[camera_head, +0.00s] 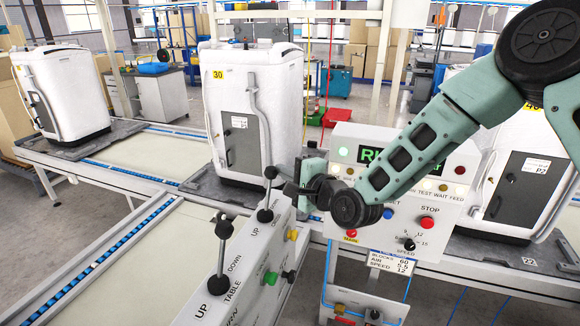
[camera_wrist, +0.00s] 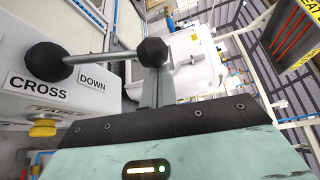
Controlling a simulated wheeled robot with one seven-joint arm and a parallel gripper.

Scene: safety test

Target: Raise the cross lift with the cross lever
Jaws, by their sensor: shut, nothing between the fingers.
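The cross lever (camera_head: 268,194) has a black ball knob and a metal shaft. It stands nearly upright on the white console in the head view, with UP printed beside its base. In the wrist view the cross lever (camera_wrist: 98,58) runs from a black base by the CROSS and DOWN labels to its knob. My gripper (camera_head: 291,188) is shut and empty, just right of the knob. The wrist view shows my gripper's fingers (camera_wrist: 156,88) right by the knob; I cannot tell whether they touch. I cannot make out which part is the cross lift.
The table lever (camera_head: 220,254) stands nearer on the console (camera_head: 245,290), beside several coloured buttons. A control panel (camera_head: 385,235) with a red STOP button is behind my forearm. A white machine marked 30 (camera_head: 222,110) stands beyond, on a conveyor line (camera_head: 150,235).

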